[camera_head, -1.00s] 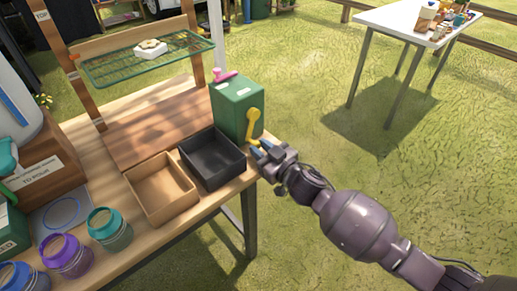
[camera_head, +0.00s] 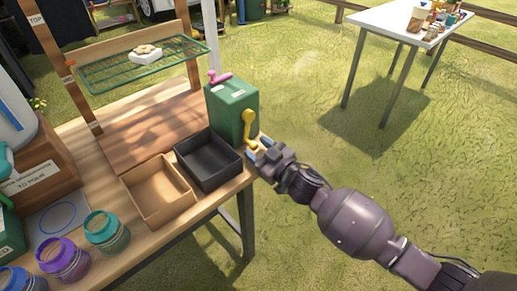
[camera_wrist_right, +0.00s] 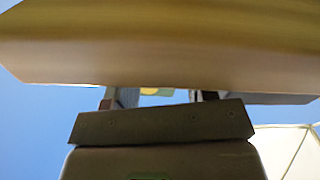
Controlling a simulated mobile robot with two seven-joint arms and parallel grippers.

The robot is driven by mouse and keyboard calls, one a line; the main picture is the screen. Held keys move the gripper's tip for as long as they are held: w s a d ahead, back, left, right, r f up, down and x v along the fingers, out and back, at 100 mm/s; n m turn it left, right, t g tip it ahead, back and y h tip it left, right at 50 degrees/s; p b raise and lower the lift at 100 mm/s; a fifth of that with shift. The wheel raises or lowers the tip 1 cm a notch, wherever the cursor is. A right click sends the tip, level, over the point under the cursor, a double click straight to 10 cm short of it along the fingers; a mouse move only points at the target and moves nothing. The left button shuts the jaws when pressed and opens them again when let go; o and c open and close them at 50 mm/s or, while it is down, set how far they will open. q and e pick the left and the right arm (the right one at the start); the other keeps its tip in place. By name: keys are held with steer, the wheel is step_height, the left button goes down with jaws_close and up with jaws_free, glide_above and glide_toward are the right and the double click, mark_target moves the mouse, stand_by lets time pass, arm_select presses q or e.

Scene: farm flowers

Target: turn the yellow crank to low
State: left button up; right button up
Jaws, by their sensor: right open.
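The yellow crank (camera_head: 247,126) is on the right-hand face of a green box (camera_head: 230,112) at the bench's far right corner. Its arm points down, with the handle low. My right gripper (camera_head: 258,150) is open beside the lower end of the crank; I cannot tell whether it touches. In the right wrist view, my gripper fingers (camera_wrist_right: 160,98) stand apart, and a small piece of yellow (camera_wrist_right: 150,90) shows between them, mostly hidden behind a blurred wooden edge. My left gripper is not in view.
A black tray (camera_head: 209,181) and a wooden tray (camera_head: 158,218) sit left of the box on the bench. A pink lever (camera_head: 219,77) tops the box. A green wire rack (camera_head: 103,75) stands behind. Several jars line the front left.

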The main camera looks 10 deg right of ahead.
steer(key=shift+s+d, duration=0.2)
steer(key=shift+s, duration=0.05)
steer(key=p+v, duration=0.1)
steer(key=v, duration=0.9)
steer(key=shift+p, duration=0.3)
steer(key=shift+c, duration=0.2)
